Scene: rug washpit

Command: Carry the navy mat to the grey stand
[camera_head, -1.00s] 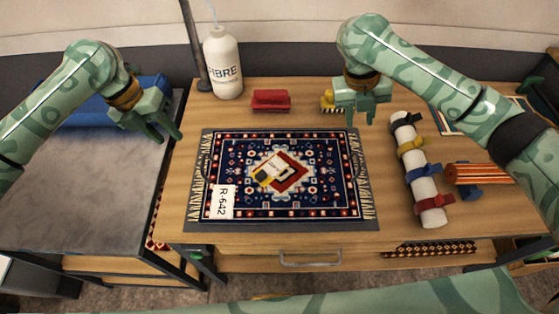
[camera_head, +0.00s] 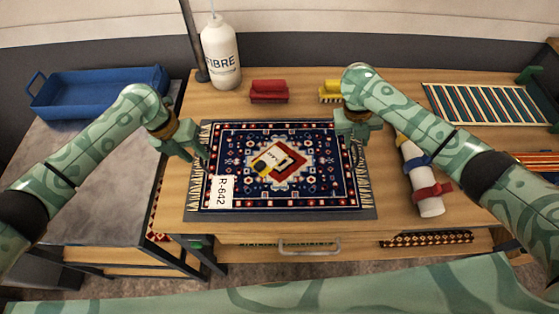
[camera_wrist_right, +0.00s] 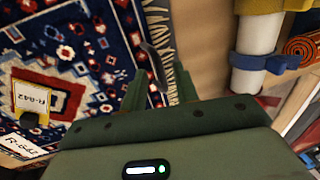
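The navy mat (camera_head: 325,185) is a navy, red and white patterned rug with cream fringes at both ends. It lies flat over a dark grey underlay (camera_head: 290,214) on the wooden table. A white R-642 label (camera_head: 222,191) is at its lower left, and a white, yellow and black tag (camera_head: 277,158) lies near its middle. My left gripper (camera_head: 195,152) is at the left fringe, fingers apart. My right gripper (camera_head: 354,140) is at the right fringe; in the right wrist view its fingers (camera_wrist_right: 160,90) are apart beside the fringe. The grey stand (camera_head: 105,180) is at the left.
A blue tray (camera_head: 98,97) sits at the back of the grey stand. A white bottle (camera_head: 220,60), red brush (camera_head: 269,91) and yellow brush (camera_head: 331,91) stand behind the mat. A white strapped roll (camera_head: 424,185) and a striped rug (camera_head: 485,104) are on the right.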

